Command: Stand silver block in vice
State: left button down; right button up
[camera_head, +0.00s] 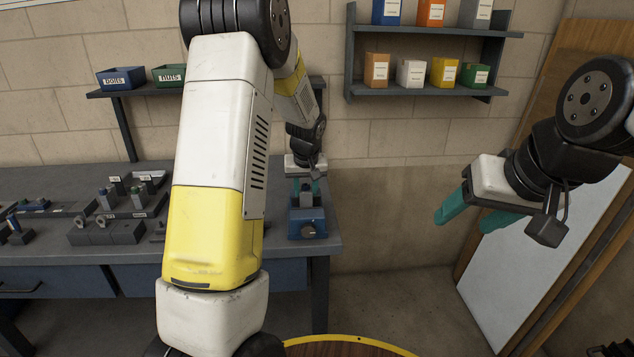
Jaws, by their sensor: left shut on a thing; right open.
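The vice (308,227) is a small blue unit with a dark round knob, at the right end of the workbench. My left gripper (306,189) points down right above it, its teal fingers shut on the small grey silver block (306,200). The block appears upright, at the top of the vice. At this size I cannot tell whether it rests between the vice jaws or just above them. My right gripper (462,214) is open and empty, in the air at the right, well away from the bench.
The workbench (325,237) holds dark trays and fixtures (120,210) at the left. My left arm covers its middle. Blue (121,78) and green (168,73) bins stand on a shelf behind. A wall shelf (425,92) carries coloured boxes. A white panel (530,265) leans at the right.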

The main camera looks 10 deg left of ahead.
pick_arm(q)
jog(key=shift+f, duration=1.05)
jog(key=shift+r, duration=0.1)
jog(key=shift+r, duration=2)
jog(key=shift+f, duration=0.25)
jog(key=shift+f, duration=1.85)
jog(key=shift+r, duration=2.1)
